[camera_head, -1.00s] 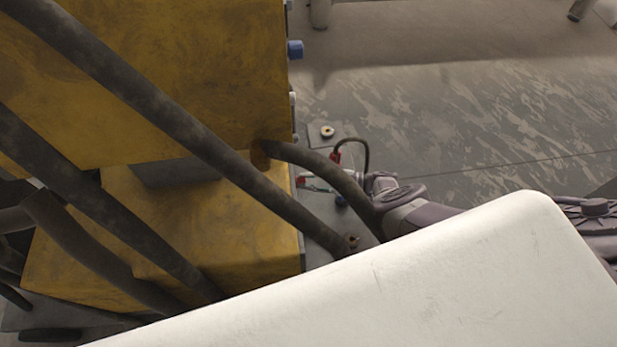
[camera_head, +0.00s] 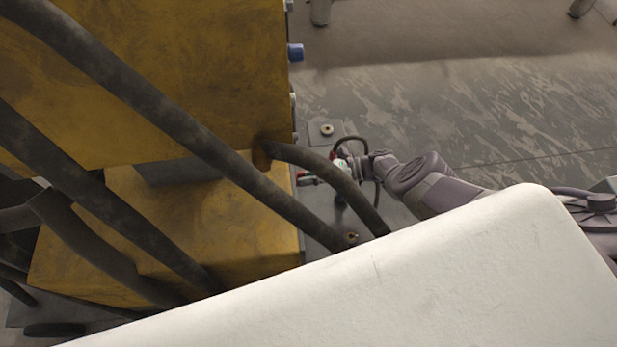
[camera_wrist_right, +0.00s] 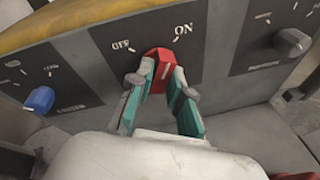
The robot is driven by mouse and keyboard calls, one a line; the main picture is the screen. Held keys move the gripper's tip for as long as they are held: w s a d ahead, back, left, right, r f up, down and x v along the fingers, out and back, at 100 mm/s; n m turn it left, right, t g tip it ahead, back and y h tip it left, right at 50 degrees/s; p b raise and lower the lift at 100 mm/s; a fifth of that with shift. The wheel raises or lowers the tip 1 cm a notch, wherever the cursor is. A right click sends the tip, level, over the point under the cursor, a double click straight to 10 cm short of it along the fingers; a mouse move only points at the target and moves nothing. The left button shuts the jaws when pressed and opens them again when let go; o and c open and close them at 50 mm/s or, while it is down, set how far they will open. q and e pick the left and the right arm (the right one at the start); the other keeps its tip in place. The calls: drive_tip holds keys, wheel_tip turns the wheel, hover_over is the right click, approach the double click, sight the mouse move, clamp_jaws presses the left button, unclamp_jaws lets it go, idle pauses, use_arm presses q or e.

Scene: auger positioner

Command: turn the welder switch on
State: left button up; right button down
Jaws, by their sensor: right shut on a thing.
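The welder switch, a red knob (camera_wrist_right: 160,68), sits on a dark panel between the printed words OFF and ON in the right wrist view. Its white line tilts slightly toward ON. My right gripper (camera_wrist_right: 160,85) is shut on the red knob, its teal-padded fingers on either side of it. The switch face cannot be read there. My left gripper is not in view.
A blue knob (camera_wrist_right: 40,99) is on the panel to the left and a grey knob (camera_wrist_right: 292,43) to the right. Thick dark hoses (camera_head: 150,105) cross in front of the yellow machine. Open floor (camera_head: 450,110) lies to the right of it.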

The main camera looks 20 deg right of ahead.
drive_tip(key=shift+d+m+g+b, duration=0.1)
drive_tip(key=shift+m+g+b, duration=0.5)
drive_tip(key=shift+m, duration=0.7)
drive_tip(key=shift+w, duration=0.1)
drive_tip(key=c, duration=1.1)
unclamp_jaws()
